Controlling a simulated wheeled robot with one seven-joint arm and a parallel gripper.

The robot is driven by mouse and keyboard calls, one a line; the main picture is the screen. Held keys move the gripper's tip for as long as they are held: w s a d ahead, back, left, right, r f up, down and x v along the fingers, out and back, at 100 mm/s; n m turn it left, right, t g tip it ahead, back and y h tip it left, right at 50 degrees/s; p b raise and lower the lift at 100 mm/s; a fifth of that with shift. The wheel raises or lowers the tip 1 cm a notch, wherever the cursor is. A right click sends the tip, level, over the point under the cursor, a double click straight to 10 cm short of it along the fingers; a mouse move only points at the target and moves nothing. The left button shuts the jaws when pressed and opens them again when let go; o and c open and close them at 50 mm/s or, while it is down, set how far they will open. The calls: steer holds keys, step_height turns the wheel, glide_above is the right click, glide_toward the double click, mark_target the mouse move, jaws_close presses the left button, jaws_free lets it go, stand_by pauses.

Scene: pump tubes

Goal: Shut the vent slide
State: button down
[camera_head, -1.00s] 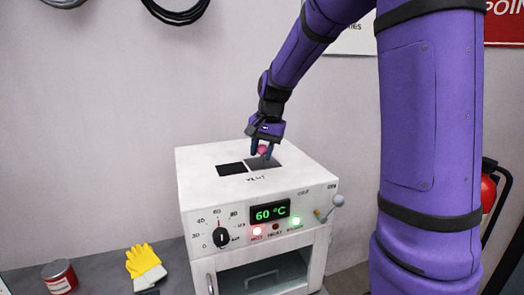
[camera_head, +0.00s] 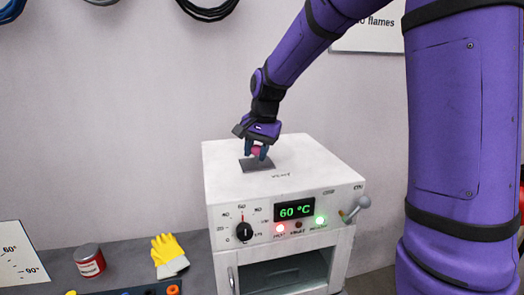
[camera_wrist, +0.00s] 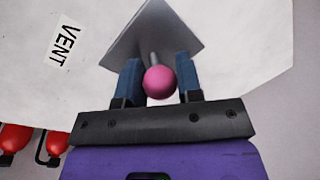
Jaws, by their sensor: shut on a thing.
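The vent slide is a dark grey plate (camera_head: 256,165) on top of the white oven (camera_head: 318,158), left of the VENT label. No black opening shows beside it. Its pink knob (camera_head: 257,151) is between my gripper's fingers (camera_head: 257,149). In the wrist view, my gripper (camera_wrist: 159,80) has one blue finger on each side of the pink knob (camera_wrist: 160,82), shut on it. The knob stands on a thin stem on the grey plate (camera_wrist: 130,45). The VENT label (camera_wrist: 62,45) lies to its left there.
The oven front has a black dial (camera_head: 244,231), a 60 °C display (camera_head: 294,210) and a lever (camera_head: 355,209). The air around the oven top is clear.

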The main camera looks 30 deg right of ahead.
mark_target(262, 164)
steer(key=shift+a, duration=0.2)
steer(key=c, duration=0.8)
jaws_free()
steer(key=shift+r, duration=0.1)
steer(key=r, duration=0.3)
steer(key=s+d+r, duration=0.1)
steer(key=r, duration=0.6)
steer(key=shift+s+d+r, duration=0.2)
steer(key=s+n+t, duration=0.1)
steer(key=s+n, duration=0.2)
steer(key=s, duration=0.6)
steer(key=s+f+n+t+h, duration=0.1)
steer(key=s+n, duration=0.2)
steer(key=s, duration=0.6)
steer(key=s+f+n+t, duration=0.1)
steer(key=s+n, duration=0.2)
steer(key=s, duration=0.7)
steer(key=shift+d+f+t+h, duration=0.2)
steer(key=shift+d+t+h, duration=0.05)
steer(key=shift+t+h, duration=0.05)
